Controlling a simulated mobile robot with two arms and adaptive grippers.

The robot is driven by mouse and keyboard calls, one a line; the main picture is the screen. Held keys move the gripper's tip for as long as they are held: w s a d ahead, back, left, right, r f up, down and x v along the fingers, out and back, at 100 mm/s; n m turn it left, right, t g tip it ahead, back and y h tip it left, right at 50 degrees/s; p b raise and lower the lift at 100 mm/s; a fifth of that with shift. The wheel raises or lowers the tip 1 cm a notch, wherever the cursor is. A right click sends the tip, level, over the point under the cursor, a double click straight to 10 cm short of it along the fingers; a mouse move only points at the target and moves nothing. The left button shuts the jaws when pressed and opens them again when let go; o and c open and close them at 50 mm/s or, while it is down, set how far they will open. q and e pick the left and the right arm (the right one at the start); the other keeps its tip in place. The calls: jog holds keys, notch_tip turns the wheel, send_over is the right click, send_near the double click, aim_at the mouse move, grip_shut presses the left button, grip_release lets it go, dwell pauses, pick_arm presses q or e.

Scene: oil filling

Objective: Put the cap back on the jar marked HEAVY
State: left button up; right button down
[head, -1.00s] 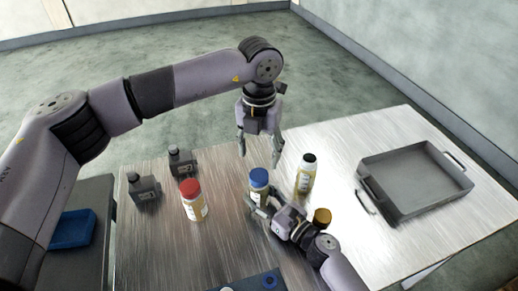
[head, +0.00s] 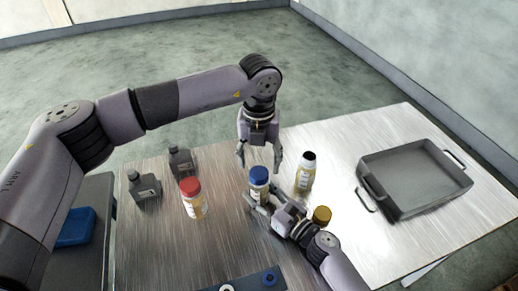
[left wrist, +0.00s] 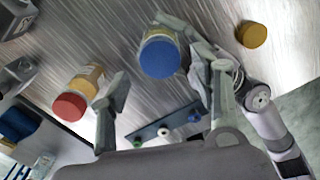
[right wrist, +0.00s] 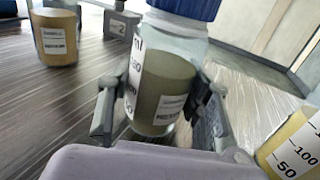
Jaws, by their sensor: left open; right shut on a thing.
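My right gripper (right wrist: 160,125) is shut on the blue-capped jar (right wrist: 170,90), which stands upright on the table. Its blue cap (head: 259,173) sits on top. My left gripper (head: 259,165) is open and points down just above this jar; the cap shows between and beyond its fingers in the left wrist view (left wrist: 160,56). A red-capped jar (head: 194,204) stands to the left and a black-topped jar (head: 305,175) to the right. A gold cap (head: 322,214) appears to lie on the table, beside my right arm. I cannot make out the word HEAVY on any label.
Two dark grey bottles (head: 146,190) (head: 181,162) stand at the table's left. A grey tray (head: 415,203) with handles is at the right. A dark blue holder (head: 240,286) with small round pieces is at the front edge. Bare table lies between the jars and the tray.

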aim_at(259, 173)
pick_arm(q)
jog(key=shift+f, duration=2.1)
jog(key=c, duration=1.2)
jog(key=m, duration=1)
jog(key=shift+m, duration=0.4)
jog(key=m, duration=0.3)
jog(key=shift+m, duration=0.4)
jog(key=o, duration=1.3)
jog(key=shift+c, duration=0.2)
jog(key=shift+r, duration=0.1)
